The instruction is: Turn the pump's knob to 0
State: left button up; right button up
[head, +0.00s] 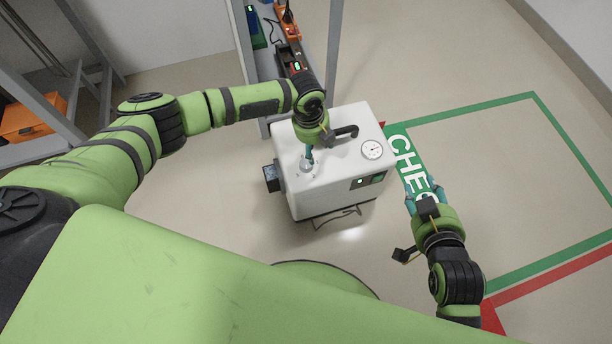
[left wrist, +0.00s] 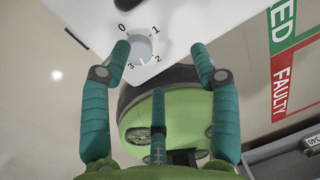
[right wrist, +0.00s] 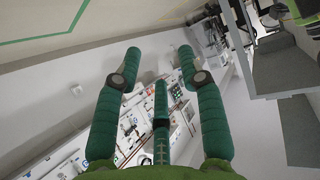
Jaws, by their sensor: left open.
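The pump is a white box (head: 335,185) on the floor in the head view. Its grey knob (head: 306,165) is on the top at the left and also shows in the left wrist view (left wrist: 141,47), ringed by the numbers 0 to 3. I cannot tell which number the knob points to. My left gripper (head: 308,154) is just above the knob, open and empty. In the left wrist view the knob lies beside the tip of the left-hand finger. My right gripper (head: 421,193) is open and empty, right of the pump; its spread fingers show in the right wrist view (right wrist: 158,58).
The pump top carries a black handle (head: 343,134) close to my left gripper and a round gauge (head: 372,150). A green-outlined floor area (head: 500,180) lies to the right and looks empty. A grey rack post (head: 333,55) stands behind the pump.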

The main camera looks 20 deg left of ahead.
aim_at(306, 163)
pick_arm(q)
jog(key=m, duration=0.1)
jog(key=s+a+m+b, duration=0.1)
jog(key=a+m+y+b, duration=0.1)
jog(key=shift+s+a+f+m+g, duration=0.2)
jog(key=shift+s+f+m+g, duration=0.1)
jog(key=shift+m+g, duration=0.1)
notch_tip(306, 163, down, 3)
jog(key=shift+d+f+b, duration=0.1)
jog(key=shift+f+b, duration=0.05)
jog(key=shift+b, duration=0.55)
notch_tip(306, 163, down, 3)
jog(key=shift+r+b, duration=0.1)
jog(key=shift+b, duration=0.5)
jog(key=shift+f, duration=0.25)
pick_arm(e)
jog(key=a+r+t+y, duration=0.1)
jog(key=r+t+y, duration=0.1)
jog(key=r, duration=0.5)
jog(key=s+a+r+n+t+y, duration=0.1)
jog(key=a+r+t+y, duration=0.1)
jog(key=r+t, duration=0.3)
jog(key=s+a+r+n+t+y, duration=0.1)
jog(key=r+t, duration=0.2)
jog(key=r, duration=0.5)
jog(key=shift+a+r+y, duration=0.35)
jog(key=shift+r+y, duration=0.05)
pick_arm(q)
jog(key=c, duration=1.2)
